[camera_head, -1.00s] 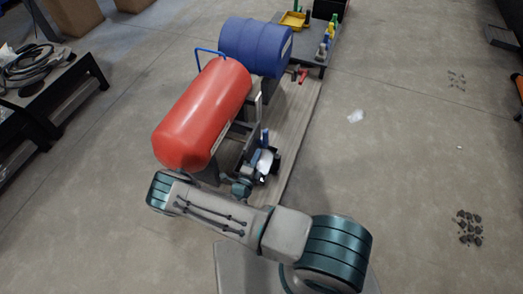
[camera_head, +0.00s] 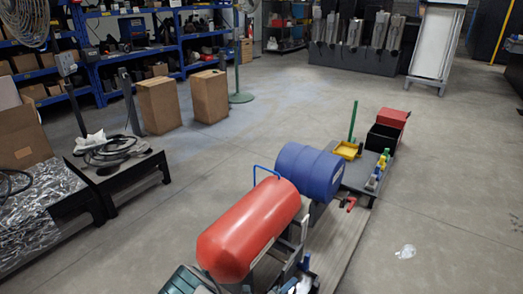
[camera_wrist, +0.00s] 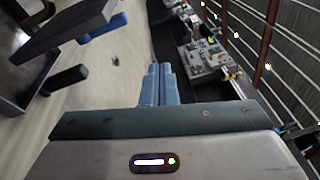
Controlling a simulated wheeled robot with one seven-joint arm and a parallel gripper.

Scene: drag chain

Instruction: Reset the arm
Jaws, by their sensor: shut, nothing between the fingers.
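My gripper (camera_wrist: 158,70) shows in the wrist view with its two blue-grey fingers side by side, shut and empty. The wrist view is turned sideways, with the floor at the left and cluttered benches at the right. In the head view only a teal-ringed part of my arm shows at the bottom edge, left of centre. My gripper is not clearly visible there. A red tank (camera_head: 248,228) and a blue drum (camera_head: 309,171) lie on the low platform (camera_head: 350,228) in front of me.
A black low table (camera_head: 122,178) with coiled cable stands at the left. Two cardboard boxes (camera_head: 158,106) stand behind it, before blue shelves (camera_head: 142,41). A yellow tray (camera_head: 347,150) sits on the platform's far end. The floor at the right is mostly clear, with a white scrap (camera_head: 406,251).

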